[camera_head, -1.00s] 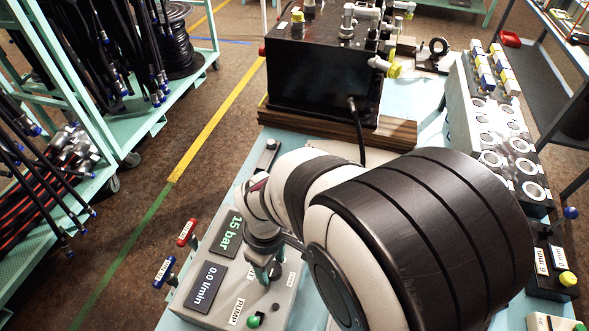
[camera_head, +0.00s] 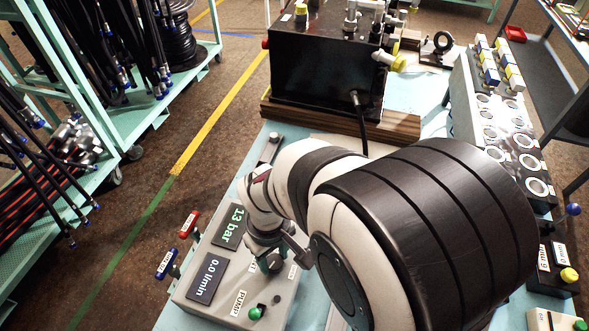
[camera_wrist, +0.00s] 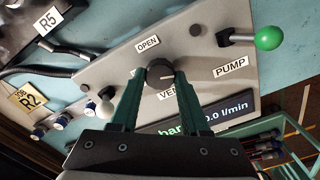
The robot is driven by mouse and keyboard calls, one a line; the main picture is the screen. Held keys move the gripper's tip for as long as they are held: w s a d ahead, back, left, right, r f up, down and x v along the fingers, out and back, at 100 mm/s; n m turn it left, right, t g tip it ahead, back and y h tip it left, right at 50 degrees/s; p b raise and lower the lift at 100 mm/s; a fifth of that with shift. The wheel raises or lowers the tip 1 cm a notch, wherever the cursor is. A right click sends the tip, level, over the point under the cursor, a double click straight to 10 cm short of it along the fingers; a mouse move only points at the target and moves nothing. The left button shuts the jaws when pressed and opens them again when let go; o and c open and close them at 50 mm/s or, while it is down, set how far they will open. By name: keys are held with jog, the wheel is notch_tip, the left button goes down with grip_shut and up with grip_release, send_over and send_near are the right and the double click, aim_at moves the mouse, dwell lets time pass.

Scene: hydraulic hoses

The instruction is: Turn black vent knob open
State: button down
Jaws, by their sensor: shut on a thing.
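The black vent knob (camera_wrist: 160,73) is on the grey panel (camera_wrist: 115,65) in the wrist view, between the OPEN label (camera_wrist: 148,42) and the partly hidden VENT label (camera_wrist: 168,94). A pale mark shows on its face. My gripper (camera_wrist: 160,79) has its two green fingers on either side of the knob, shut on it. In the head view my gripper (camera_head: 270,262) points down at the panel, and its fingers and wrist hide the knob. The pressure display (camera_head: 230,226) reads 13 bar; the flow display (camera_head: 207,277) reads 0.0 l/min.
The PUMP lever with a green ball (camera_wrist: 267,38) is right of the knob in the wrist view. A white ball-ended lever (camera_wrist: 106,94) is left of it. Red (camera_head: 189,224) and blue (camera_head: 167,264) handles stand at the panel's left edge. A black tank (camera_head: 322,75) stands behind.

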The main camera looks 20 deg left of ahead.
aim_at(275, 261)
jog(key=m, duration=1.1)
jog(key=shift+d, duration=0.1)
jog(key=shift+m, duration=1.9)
jog(key=shift+c, duration=1.9)
grip_release()
notch_tip(275, 261, up, 16)
